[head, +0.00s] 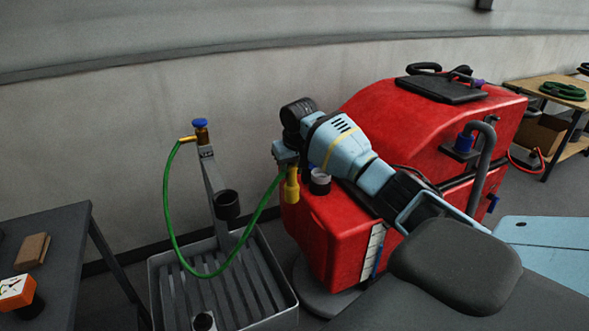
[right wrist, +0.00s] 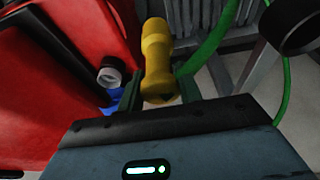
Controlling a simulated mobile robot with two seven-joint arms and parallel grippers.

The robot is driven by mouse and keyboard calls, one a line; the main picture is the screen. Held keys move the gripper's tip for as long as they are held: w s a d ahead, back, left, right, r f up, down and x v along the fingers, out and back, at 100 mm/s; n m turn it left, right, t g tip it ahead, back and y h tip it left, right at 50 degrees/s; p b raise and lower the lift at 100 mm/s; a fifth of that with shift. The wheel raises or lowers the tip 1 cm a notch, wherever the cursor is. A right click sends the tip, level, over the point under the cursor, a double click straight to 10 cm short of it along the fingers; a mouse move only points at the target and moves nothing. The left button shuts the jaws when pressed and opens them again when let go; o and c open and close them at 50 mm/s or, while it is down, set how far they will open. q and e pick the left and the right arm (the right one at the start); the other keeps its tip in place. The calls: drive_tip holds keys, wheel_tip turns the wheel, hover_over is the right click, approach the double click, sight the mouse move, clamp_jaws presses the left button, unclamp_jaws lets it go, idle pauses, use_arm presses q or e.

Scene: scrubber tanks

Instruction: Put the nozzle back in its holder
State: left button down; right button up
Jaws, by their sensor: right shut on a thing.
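The yellow nozzle (head: 292,186) is on the end of the green hose, in front of the red scrubber. My right gripper (head: 287,172) is shut on it and holds it in the air. In the right wrist view the nozzle (right wrist: 157,58) stands between the two fingers (right wrist: 158,90). The holder, a black cup (head: 227,205) on a grey post, is to the left of the nozzle and a little lower. A black ring that looks like this cup (right wrist: 293,25) shows at the top right of the right wrist view, apart from the nozzle. My left gripper is not in view.
The green hose (head: 168,215) loops from a blue-capped tap (head: 201,130) over a slatted grey basin (head: 157,292). The red scrubber (head: 325,235) is close on the right, with a white-necked black-capped port (head: 320,182). A dark table (head: 62,245) stands at the left.

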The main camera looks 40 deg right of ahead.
drive_tip(key=shift+a+r, duration=0.15)
drive_tip(key=shift+a, duration=0.15)
drive_tip(key=s+a+f+n+y, duration=0.1)
drive_tip(key=s+a+n, duration=0.1)
drive_tip(key=s+a, duration=1.9)
drive_tip(key=a, duration=0.3)
drive_tip(key=shift+s+a+n, duration=0.15)
drive_tip(key=shift+a+n, duration=0.15)
drive_tip(key=shift+a, duration=0.1)
